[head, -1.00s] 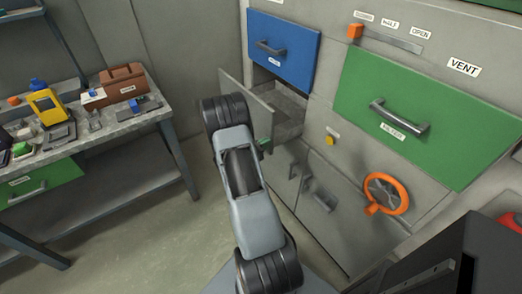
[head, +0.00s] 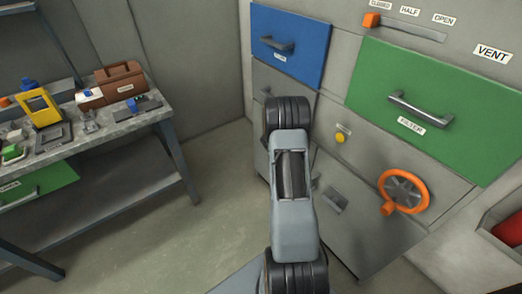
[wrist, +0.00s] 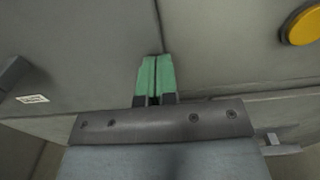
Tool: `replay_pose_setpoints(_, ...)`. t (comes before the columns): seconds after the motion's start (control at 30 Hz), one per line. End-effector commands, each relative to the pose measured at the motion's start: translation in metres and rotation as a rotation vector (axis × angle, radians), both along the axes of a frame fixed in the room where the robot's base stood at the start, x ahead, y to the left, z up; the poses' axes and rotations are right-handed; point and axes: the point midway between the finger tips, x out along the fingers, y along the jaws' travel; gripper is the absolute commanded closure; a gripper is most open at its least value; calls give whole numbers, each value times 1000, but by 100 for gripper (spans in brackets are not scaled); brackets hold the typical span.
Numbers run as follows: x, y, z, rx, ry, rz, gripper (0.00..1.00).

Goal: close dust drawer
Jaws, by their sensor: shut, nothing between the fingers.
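The dust drawer (head: 284,77) is the plain grey front below the blue drawer. In the head view it looks flush with the cabinet, with no open gap showing; my arm hides its lower right part. In the wrist view the grey front (wrist: 85,50) fills the left side, with a dark handle (wrist: 13,73) and a small white label (wrist: 32,99). My gripper (wrist: 154,58) is shut and empty, its green fingertips at the right edge of that front. I cannot tell whether they touch it. The arm hides the gripper in the head view.
A blue drawer (head: 290,47) sits above, a green filter drawer (head: 423,95) at right. A yellow knob (head: 340,138) and orange wheel (head: 403,191) stick out nearby. A workbench (head: 125,125) with tools stands at left. The floor (head: 170,225) between is clear.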

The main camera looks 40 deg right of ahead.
Motion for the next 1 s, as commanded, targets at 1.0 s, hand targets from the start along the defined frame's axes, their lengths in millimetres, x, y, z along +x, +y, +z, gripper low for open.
replay_pose_setpoints(1.0, -3, 109, 2, -3, -1, -1, 100)
